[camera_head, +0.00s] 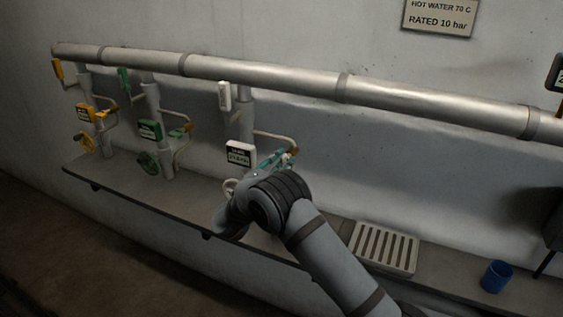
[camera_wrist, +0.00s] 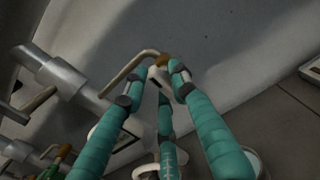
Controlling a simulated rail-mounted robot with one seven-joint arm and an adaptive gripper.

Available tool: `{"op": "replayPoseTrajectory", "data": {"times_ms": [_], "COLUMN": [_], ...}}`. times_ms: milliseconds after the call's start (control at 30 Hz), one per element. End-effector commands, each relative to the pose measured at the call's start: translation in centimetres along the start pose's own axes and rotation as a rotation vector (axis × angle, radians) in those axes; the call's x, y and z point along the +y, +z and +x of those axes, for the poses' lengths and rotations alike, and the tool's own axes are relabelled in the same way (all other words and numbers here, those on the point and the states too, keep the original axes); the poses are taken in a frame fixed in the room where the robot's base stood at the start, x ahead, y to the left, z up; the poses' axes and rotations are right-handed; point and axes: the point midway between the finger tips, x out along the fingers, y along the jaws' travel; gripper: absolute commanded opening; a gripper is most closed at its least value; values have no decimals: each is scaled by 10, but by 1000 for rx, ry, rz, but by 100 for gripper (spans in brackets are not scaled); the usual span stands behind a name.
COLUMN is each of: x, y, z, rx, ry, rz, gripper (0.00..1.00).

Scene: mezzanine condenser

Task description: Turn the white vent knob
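The white vent knob (camera_wrist: 154,72) shows small and partly covered in the wrist view, by a brass fitting at the end of a thin bent cream pipe (camera_wrist: 127,70). My gripper (camera_wrist: 157,77) has teal fingers with dark joints; their tips are spread on either side of the knob, and I cannot tell whether they touch it. In the head view my gripper (camera_head: 284,160) is at the white-tagged branch, beside the white label (camera_head: 240,153); the knob is hidden there by the fingers.
A white wheel (camera_head: 229,187) is partly behind my wrist. Green (camera_head: 150,130) and yellow (camera_head: 85,113) tagged branches stand to the left under the large pipe (camera_head: 290,80). A grate (camera_head: 386,250) and a blue cup (camera_head: 496,276) are on the shelf to the right.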

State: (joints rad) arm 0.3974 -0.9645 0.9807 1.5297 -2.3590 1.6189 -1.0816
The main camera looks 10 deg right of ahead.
Motion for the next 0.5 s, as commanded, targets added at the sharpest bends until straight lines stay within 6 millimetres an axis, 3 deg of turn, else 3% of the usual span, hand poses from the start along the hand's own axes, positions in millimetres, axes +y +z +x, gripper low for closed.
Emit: {"op": "replayPoseTrajectory", "data": {"times_ms": [400,500], "x": [0,0], "y": [0,0], "z": [0,0], "rx": [0,0], "ry": [0,0], "rz": [0,0], "gripper": [1,0]}}
